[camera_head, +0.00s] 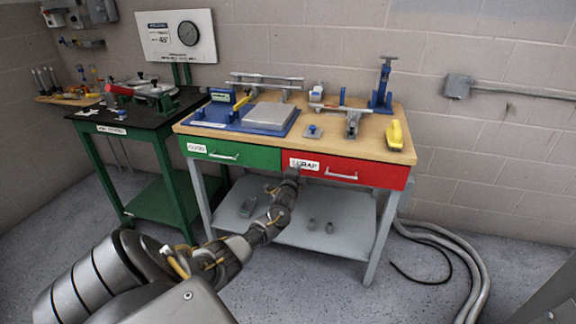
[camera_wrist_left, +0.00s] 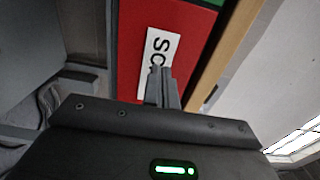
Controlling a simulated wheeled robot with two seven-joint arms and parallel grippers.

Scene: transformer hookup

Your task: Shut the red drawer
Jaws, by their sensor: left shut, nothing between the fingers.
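The red drawer (camera_head: 380,174) is in the right half of the workbench front, beside the green drawer (camera_head: 255,156). It carries a white SCRAP label (camera_head: 304,164) and a pale bar handle (camera_head: 341,176). Its front looks about level with the green one; I cannot tell whether a small gap remains. My left gripper (camera_head: 292,172) is at the drawer's left end, just below the label. In the left wrist view the shut, empty fingers (camera_wrist_left: 162,86) overlap the label (camera_wrist_left: 158,55) on the red front (camera_wrist_left: 130,50). Whether they touch it is unclear. My right gripper is not in view.
The wooden bench top (camera_head: 350,142) holds a blue tray (camera_head: 243,118), a blue press (camera_head: 384,85) and a yellow tool (camera_head: 395,134). A grey lower shelf (camera_head: 340,230) is below. A green-legged table (camera_head: 125,125) stands left. Grey hoses (camera_head: 465,262) lie on the floor at right.

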